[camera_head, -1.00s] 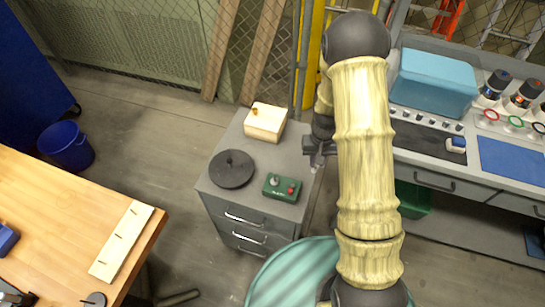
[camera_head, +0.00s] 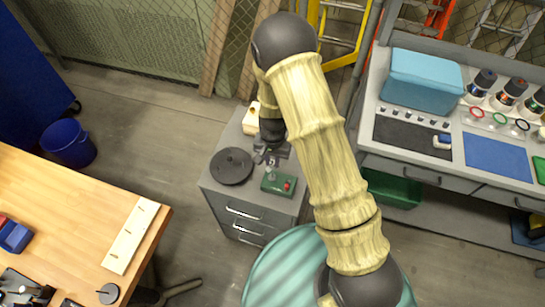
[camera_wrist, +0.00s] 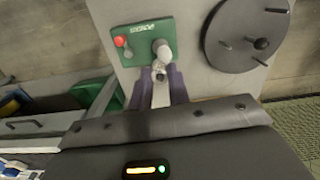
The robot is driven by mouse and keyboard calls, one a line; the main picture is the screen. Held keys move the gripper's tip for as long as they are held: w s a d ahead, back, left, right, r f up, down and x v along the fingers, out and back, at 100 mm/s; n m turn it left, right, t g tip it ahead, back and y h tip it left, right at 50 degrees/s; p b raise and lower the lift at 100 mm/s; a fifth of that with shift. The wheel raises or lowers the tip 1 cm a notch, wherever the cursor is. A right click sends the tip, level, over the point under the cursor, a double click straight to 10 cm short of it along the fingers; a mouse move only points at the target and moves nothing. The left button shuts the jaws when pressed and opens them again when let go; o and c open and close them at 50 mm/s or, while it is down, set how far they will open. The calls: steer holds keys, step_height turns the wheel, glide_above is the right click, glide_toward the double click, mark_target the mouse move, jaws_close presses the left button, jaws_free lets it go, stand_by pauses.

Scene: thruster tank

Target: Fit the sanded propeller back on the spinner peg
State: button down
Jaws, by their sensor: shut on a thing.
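My gripper (camera_head: 268,160) is over the grey cabinet, at the back of a green box (camera_head: 278,184). In the wrist view its two purple fingers (camera_wrist: 160,90) are shut on a small pale grey piece (camera_wrist: 160,97) with a dark hole near its tip, which looks like the propeller. Most of it is hidden between the fingers. The green box also shows in the wrist view (camera_wrist: 143,31). It carries a grey rounded spinner (camera_wrist: 162,50) and a red button (camera_wrist: 119,41). The spinner appears just beyond the fingertips; I cannot tell whether the piece touches it.
A dark round disc (camera_head: 231,166) with upright pegs lies left of the green box. A wooden block (camera_head: 250,118) stands behind, partly hidden by my arm. A teal round top (camera_head: 290,265) is in front of the cabinet. A workbench with a blue box (camera_head: 420,80) is at right.

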mark_target(272, 167)
steer(key=shift+f+b, duration=0.6)
steer(key=shift+f, duration=0.2)
steer(key=shift+f, duration=0.25)
stand_by(0.9)
steer(key=shift+s+f+b, duration=0.1)
steer(key=shift+f+b, duration=0.2)
steer(key=shift+f, duration=0.35)
steer(key=shift+a, duration=0.1)
steer(key=shift+f+b, duration=0.65)
steer(key=shift+b, duration=0.05)
steer(key=shift+f+b, duration=0.7)
steer(key=shift+f, duration=0.45)
stand_by(0.6)
